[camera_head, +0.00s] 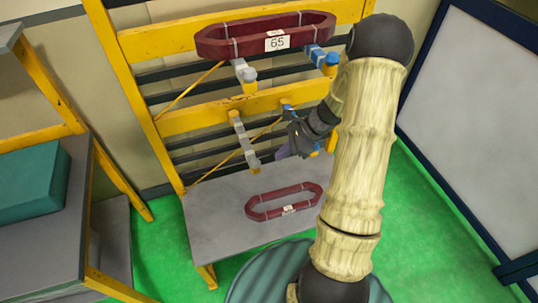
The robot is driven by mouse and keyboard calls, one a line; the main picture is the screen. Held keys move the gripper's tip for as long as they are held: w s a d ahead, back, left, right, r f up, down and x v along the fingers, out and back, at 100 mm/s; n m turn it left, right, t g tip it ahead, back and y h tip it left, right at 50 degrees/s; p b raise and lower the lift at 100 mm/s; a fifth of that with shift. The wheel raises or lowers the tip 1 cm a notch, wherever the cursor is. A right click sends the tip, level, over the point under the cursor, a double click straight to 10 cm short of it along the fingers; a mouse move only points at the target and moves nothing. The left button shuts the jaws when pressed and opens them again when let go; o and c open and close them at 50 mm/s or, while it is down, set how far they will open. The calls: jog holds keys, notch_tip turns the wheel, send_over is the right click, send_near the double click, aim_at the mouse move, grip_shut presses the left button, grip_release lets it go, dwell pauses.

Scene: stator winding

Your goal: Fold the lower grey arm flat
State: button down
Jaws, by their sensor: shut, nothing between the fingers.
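The lower grey arm (243,142) is on the yellow rack, below the middle yellow crossbar. It sticks out from the rack and slopes down in the picture to a yellow-tipped end over the table. My gripper (286,152) is to the right of it, with a visible gap between them. It is shut and looks empty; its fingertips are small and dark here. A lower blue arm (288,108) shows just above my gripper, partly hidden by it.
A dark red coil marked 65 (213,44) rests on the upper grey arm (244,73) and upper blue arm (319,56). Another red coil (262,212) lies on the grey table (212,236). A teal box (30,185) sits left. A framed panel (480,100) stands right.

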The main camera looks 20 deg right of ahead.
jog(key=a, duration=0.2)
jog(key=a+f+p, duration=0.1)
jog(key=a, duration=0.1)
jog(key=shift+w+f, duration=0.1)
jog(key=shift+w, duration=0.3)
jog(key=shift+w+a, duration=0.1)
jog(key=shift+w, duration=0.05)
